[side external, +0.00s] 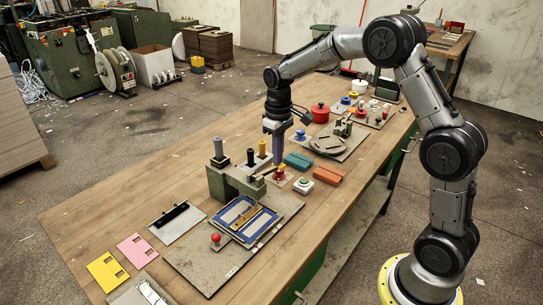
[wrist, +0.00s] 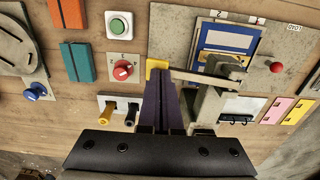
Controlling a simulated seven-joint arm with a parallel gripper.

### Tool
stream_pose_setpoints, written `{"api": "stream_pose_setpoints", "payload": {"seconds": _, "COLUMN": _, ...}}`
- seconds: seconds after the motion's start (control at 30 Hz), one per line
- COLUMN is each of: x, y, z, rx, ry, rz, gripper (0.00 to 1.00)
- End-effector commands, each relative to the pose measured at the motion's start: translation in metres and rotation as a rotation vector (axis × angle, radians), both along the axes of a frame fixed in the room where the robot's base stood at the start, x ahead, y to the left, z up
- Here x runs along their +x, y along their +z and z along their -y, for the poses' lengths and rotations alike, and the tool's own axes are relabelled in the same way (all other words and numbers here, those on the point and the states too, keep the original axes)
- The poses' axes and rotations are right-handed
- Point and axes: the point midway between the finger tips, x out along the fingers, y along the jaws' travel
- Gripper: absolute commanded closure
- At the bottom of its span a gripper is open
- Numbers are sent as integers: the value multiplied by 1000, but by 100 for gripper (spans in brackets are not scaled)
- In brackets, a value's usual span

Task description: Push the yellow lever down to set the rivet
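The lever shows in the wrist view as a pale bar with a yellow end (wrist: 157,66), running right to the grey press (wrist: 207,104). In the side view the lever (side external: 264,171) sticks out from the grey-green press (side external: 228,184) toward my gripper. My gripper (side external: 274,154) points down with purple fingers over the lever's end. In the wrist view its fingers (wrist: 162,88) are together, with nothing visible between them, their tips at the yellow end. Contact cannot be told. The blue-framed workpiece (side external: 231,211) lies on the grey board by the press; the rivet cannot be made out.
A red selector knob (wrist: 123,70) and green button (wrist: 118,26) are close to the lever. Yellow (wrist: 106,119) and black posts stand nearby. Orange (side external: 327,174) and teal blocks (side external: 298,161) lie right of the gripper. A red knob (side external: 216,238) sits at the board's front.

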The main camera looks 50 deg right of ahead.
Motion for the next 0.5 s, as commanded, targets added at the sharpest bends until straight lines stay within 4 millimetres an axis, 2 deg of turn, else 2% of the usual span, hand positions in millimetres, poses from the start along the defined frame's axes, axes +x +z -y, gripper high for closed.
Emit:
{"api": "stream_pose_setpoints", "payload": {"seconds": 0.33, "x": -1, "y": 0, "z": 0, "rx": 0, "ry": 0, "rz": -3, "gripper": 100}}
{"api": "stream_pose_setpoints", "payload": {"seconds": 0.5, "x": 0, "y": 12, "z": 0, "rx": -1, "ry": 0, "rz": 1, "gripper": 100}}
